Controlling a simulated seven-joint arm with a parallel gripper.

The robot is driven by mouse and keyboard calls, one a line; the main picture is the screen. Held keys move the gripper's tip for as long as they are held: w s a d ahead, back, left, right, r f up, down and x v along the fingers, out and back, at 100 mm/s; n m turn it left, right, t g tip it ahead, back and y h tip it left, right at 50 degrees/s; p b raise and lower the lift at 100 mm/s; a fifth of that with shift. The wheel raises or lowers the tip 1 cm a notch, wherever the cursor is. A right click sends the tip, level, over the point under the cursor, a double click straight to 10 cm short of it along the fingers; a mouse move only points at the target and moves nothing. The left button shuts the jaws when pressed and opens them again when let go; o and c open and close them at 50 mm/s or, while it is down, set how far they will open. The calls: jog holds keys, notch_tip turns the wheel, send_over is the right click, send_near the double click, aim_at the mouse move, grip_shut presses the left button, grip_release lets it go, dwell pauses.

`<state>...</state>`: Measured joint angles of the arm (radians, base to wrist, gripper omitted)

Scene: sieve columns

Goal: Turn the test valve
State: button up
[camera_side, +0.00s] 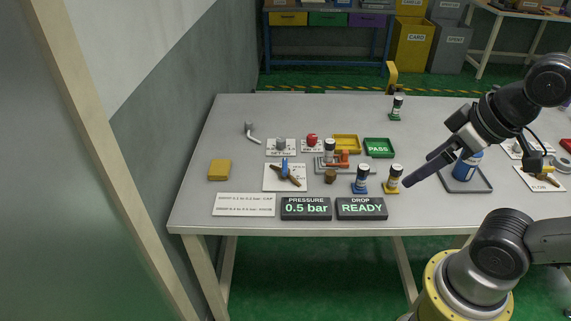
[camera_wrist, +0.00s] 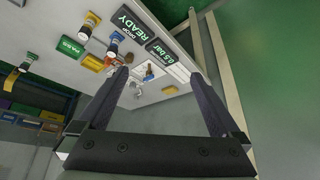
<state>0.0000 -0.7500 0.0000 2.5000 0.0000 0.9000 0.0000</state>
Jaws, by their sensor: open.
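The test valve, with a blue part and a brown cross handle (camera_side: 286,174), sits on a white plate (camera_side: 270,185) at the table's left half. It also shows small in the wrist view, where its blue and brown handle (camera_wrist: 148,75) lies between my fingers in the picture, well beyond them. My gripper (camera_side: 407,182) is open and empty, raised to the right of the valve and apart from it. Both dark fingers (camera_wrist: 159,76) show in the wrist view with a wide gap. The pressure display (camera_side: 306,208) reads 0.5 bar, and the drop display (camera_side: 361,208) reads READY.
Blue-based (camera_side: 361,180) and yellow-based (camera_side: 393,180) columns stand between valve and gripper. Another column (camera_side: 330,150) stands at an orange-handled fixture. Behind are a red knob (camera_side: 312,140), yellow tray (camera_side: 346,143) and green PASS tray (camera_side: 378,148). A yellow block (camera_side: 219,170) lies left.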

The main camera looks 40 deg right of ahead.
jog(key=w+r+n, duration=0.5)
jog(key=w+r, duration=0.3)
jog(key=r, duration=0.1)
jog(key=n+g, duration=0.4)
jog(key=g, duration=0.2)
send_over(285, 165)
notch_tip(285, 165, down, 20)
notch_tip(285, 165, down, 14)
jog(key=shift+r, duration=0.15)
